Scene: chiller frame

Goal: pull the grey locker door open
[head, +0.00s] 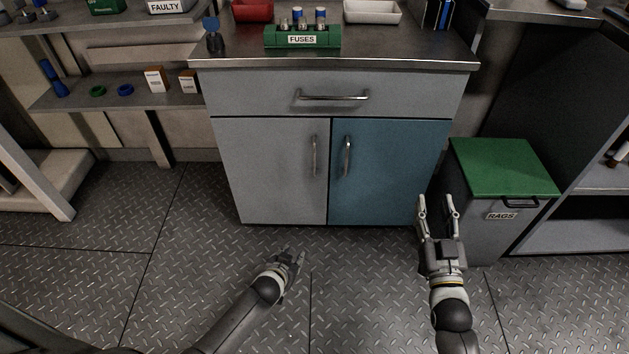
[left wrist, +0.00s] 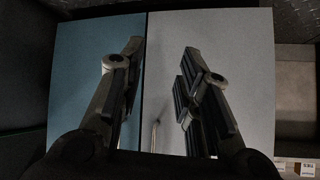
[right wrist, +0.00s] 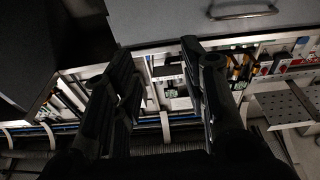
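The grey locker door (head: 268,172) is the left of two doors under the counter and is closed. Its upright metal handle (head: 314,155) is near its right edge. My left gripper (head: 291,256) is low in front of this door, apart from the handle. In the left wrist view the grey door (left wrist: 225,55) fills the right side, and its handle (left wrist: 154,136) shows between the fingers. That gripper (left wrist: 162,50) is open and empty. My right gripper (head: 438,203) is open and empty, right of the blue door; its parted fingers show in the right wrist view (right wrist: 156,50).
The blue door (head: 390,175) with its own handle (head: 348,156) is closed beside the grey one. A drawer (head: 250,92) is shut above both. A green-lidded rags bin (head: 503,168) stands at the right. The floor (head: 190,240) in front of the grey door is clear.

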